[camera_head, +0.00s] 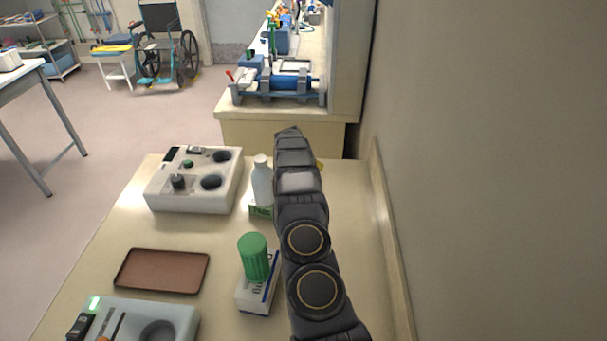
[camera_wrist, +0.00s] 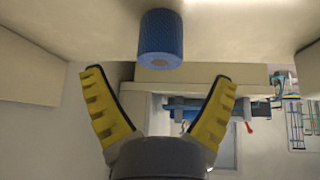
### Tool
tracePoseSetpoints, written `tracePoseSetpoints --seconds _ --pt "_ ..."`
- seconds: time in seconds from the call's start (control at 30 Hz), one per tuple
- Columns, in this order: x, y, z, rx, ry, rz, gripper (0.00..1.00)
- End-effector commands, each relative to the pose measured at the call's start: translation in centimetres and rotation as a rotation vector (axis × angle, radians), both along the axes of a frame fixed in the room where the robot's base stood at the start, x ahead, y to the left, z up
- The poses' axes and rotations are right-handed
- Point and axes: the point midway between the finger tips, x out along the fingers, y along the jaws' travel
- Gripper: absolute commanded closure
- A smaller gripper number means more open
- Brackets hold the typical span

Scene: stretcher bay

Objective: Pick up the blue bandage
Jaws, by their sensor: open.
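The blue bandage (camera_wrist: 160,38) is a textured blue roll with a pale brown end. In the wrist view it stands on a pale surface at top centre. My gripper (camera_wrist: 160,78) has two yellow-padded fingers spread wide, with nothing between them. The bandage lies beyond the fingertips, roughly centred on the gap and apart from both fingers. In the head view my dark arm reaches over the right side of the table. Only a sliver of yellow finger shows there, and I cannot see the bandage, which seems hidden behind the arm.
Left of my arm are a white bottle (camera_head: 262,181), a small green box (camera_head: 261,212) and a green ribbed cylinder (camera_head: 254,257) on a white-blue box (camera_head: 256,295). Further left are a white holder (camera_head: 190,202) and a brown tray (camera_head: 162,271). A wall (camera_head: 480,170) closes the right.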

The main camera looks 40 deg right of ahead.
Motion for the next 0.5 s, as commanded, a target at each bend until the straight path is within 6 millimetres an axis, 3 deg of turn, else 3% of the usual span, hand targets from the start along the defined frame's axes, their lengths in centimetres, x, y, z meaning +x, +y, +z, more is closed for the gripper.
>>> tracePoseSetpoints --seconds 0.2,0.5 --pt "0.4 -1.0 -2.2 0.002 0.007 -0.004 0.13" --pt "1.0 -1.6 -3.3 0.002 0.004 -0.001 0.13"
